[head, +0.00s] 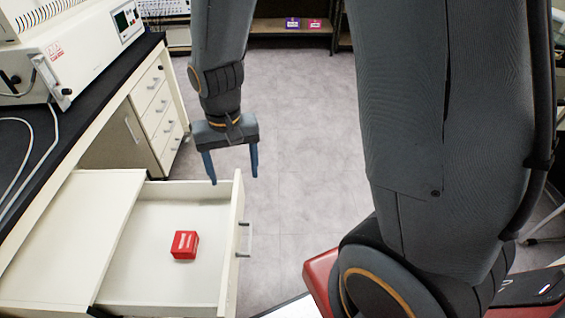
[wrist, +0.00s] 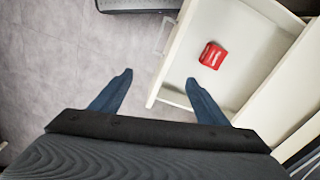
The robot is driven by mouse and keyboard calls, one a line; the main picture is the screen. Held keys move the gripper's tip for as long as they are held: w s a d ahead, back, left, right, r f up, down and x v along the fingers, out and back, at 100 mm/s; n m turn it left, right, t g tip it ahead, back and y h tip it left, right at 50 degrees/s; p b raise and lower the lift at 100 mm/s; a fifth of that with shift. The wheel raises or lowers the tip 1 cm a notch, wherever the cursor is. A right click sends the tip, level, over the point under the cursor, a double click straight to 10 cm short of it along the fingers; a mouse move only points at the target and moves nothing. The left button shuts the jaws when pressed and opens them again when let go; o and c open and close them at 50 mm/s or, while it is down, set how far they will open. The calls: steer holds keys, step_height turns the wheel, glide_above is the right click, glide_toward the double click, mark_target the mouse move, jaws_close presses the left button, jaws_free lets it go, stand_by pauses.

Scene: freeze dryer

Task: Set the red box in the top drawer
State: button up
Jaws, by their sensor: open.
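The red box (head: 184,245) lies on the floor of the open top drawer (head: 233,245). In the wrist view the red box (wrist: 212,55) shows inside the white drawer (wrist: 171,66), to the upper right of my fingers. My gripper (head: 231,180) is open and empty. In the head view it hangs beyond the drawer's far side, near its front corner, apart from the box. In the wrist view my gripper's two blue fingers (wrist: 158,85) are spread, with the right finger overlapping the drawer's edge in the picture.
A black bench top (head: 100,75) with a white machine (head: 75,50) stands at the left. Another drawer unit (head: 155,110) stands beneath it, closed. A shelf (head: 290,27) with small purple and pink boxes is at the back. The grey floor (head: 300,130) is clear in the middle.

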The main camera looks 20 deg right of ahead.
steer(key=s+d+r+n, duration=0.1)
steer(key=s+d+r, duration=0.4)
steer(key=d, duration=0.5)
steer(key=shift+s+n, duration=0.4)
steer(key=shift+s, duration=0.8)
steer(key=shift+a, duration=0.15)
